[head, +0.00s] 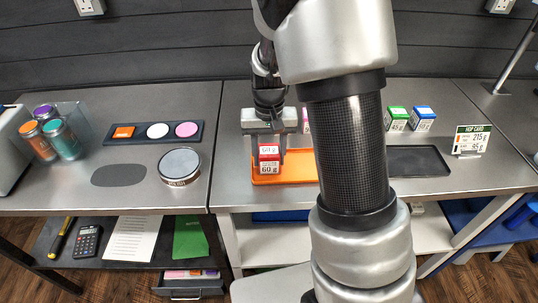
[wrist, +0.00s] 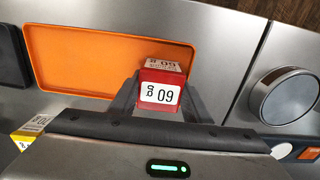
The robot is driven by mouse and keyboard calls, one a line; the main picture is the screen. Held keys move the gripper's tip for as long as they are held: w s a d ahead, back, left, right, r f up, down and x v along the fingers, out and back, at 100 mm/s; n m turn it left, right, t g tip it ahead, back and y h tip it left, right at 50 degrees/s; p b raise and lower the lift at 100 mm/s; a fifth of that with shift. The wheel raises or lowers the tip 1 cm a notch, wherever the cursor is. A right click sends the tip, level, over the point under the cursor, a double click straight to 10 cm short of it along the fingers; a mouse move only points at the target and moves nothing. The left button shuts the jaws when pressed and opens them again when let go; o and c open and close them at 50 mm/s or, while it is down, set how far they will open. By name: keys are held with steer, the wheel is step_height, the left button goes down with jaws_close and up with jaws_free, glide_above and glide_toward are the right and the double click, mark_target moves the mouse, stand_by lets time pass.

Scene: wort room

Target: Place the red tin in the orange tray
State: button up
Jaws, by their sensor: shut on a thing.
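The red tin (head: 269,168) is a small red box with white "60 g" labels. My gripper (head: 268,150) is shut on it, with a dark finger on either side. The wrist view shows the red tin (wrist: 162,88) between the fingers (wrist: 160,100). The orange tray (head: 295,168) is a shallow tray on the right-hand bench, partly hidden by my arm. In the wrist view the orange tray (wrist: 80,55) looks empty where it shows. The tin overlaps the tray's left end in the head view; I cannot tell its height above it.
A black tray (head: 418,160) lies right of my arm. A yellow tin (wrist: 36,126) shows in the wrist view. A round grey-topped container (head: 179,166) and several jars occupy the left bench.

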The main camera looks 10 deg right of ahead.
steer(key=shift+f, duration=0.1)
steer(key=shift+f, duration=0.15)
steer(key=o, duration=1.1)
steer(key=shift+r, duration=0.2)
